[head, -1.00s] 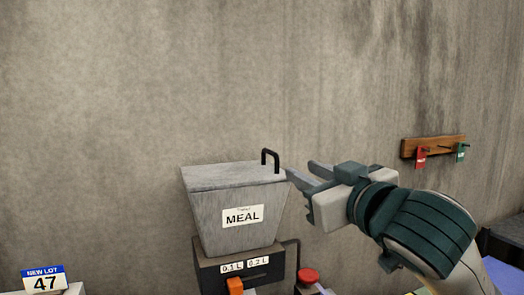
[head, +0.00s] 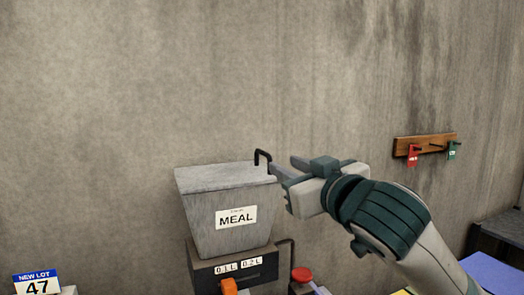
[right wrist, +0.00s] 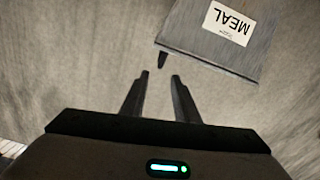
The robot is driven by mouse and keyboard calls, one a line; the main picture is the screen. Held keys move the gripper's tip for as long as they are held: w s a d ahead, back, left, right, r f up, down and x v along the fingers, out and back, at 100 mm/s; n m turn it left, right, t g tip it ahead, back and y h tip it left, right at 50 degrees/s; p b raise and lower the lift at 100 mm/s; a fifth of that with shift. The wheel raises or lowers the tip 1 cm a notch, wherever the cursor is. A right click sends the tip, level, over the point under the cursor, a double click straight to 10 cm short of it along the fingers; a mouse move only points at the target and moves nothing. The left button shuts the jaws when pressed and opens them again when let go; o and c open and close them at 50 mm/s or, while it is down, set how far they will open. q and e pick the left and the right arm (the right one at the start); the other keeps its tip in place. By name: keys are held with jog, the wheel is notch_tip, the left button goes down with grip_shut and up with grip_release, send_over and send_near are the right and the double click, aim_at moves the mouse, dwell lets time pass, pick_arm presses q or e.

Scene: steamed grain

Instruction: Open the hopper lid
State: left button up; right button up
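The grey hopper labelled MEAL (head: 205,222) stands in the middle of the head view. Its flat lid (head: 222,176) is shut, with a black handle (head: 262,156) upright at the right edge. My right gripper (head: 284,165) is just right of the handle, its fingers apart and pointing left towards it. In the right wrist view the two fingertips (right wrist: 160,75) are apart with nothing between them. The dark handle (right wrist: 162,60) lies just ahead of the gap, beside the hopper (right wrist: 215,45). My left gripper is in neither view.
Under the hopper is a dark dispenser base (head: 240,272) with an orange part (head: 229,287). A red button (head: 302,274) is to its right. Tags hang on a wooden wall rack (head: 425,145).

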jog(key=p, duration=0.2)
send_near(258, 151)
jog(key=shift+w, duration=0.55)
jog(key=p+x, duration=0.1)
jog(key=x, duration=0.5)
jog(key=shift+w+a+p, duration=0.1)
jog(key=shift+w+p, duration=0.2)
jog(key=shift+p, duration=0.1)
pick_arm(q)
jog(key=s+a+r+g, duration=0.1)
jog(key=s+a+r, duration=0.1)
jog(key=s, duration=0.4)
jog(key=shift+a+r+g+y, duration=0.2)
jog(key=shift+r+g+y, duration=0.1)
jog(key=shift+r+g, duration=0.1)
pick_arm(e)
jog(key=shift+w+a+f, duration=0.1)
jog(key=shift+w+a, duration=0.15)
jog(key=shift+w, duration=0.35)
grip_shut()
